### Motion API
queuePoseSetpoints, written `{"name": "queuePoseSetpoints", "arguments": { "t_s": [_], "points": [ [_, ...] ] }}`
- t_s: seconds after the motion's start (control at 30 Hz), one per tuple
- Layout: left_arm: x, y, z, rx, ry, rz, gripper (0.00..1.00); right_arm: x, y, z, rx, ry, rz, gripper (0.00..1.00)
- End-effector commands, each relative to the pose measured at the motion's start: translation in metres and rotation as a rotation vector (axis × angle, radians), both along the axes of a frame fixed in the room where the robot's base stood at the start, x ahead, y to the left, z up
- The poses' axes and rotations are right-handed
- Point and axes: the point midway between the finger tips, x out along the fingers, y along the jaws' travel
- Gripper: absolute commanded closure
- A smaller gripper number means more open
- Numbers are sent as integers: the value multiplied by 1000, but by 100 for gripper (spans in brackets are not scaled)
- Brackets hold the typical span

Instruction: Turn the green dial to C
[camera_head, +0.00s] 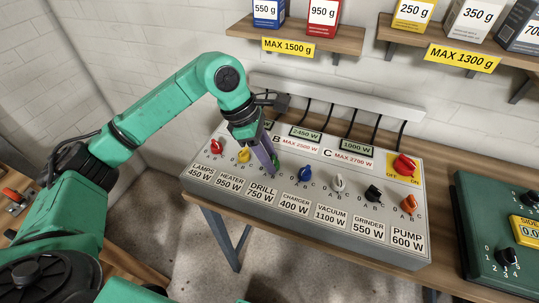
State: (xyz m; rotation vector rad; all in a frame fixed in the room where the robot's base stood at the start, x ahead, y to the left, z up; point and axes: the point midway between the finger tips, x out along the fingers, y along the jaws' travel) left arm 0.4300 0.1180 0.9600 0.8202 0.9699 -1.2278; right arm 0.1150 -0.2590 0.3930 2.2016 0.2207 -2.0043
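The green dial (277,161) sits on the grey control panel (222,142) above the "DRILL 750 W" label (262,192). Only a small part of it shows, so which letter it points to is hidden. My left gripper (272,162) comes down from above with its fingers at the dial, covering its left side and the marks there. The fingers show almost edge-on, so I cannot tell whether they are closed on the dial. My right gripper is not in view.
Beside the green dial are a yellow dial (244,155) on the left and a blue dial (305,174) on the right. White, black and orange dials follow. A red ON/OFF switch (404,166) is at upper right. Shelves with weight boxes hang above.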

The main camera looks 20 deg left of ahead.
Motion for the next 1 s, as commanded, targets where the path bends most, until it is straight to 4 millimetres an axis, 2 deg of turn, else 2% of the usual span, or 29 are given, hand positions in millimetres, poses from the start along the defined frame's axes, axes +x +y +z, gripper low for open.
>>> {"name": "queuePoseSetpoints", "arguments": {
  "t_s": [0.47, 1.0],
  "points": [
    [0, 0, -1, 0, -3, 77, 100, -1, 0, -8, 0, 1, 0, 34],
    [-3, -2, 0, -2, -6, 474, 100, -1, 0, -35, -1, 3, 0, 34]
  ]
}}
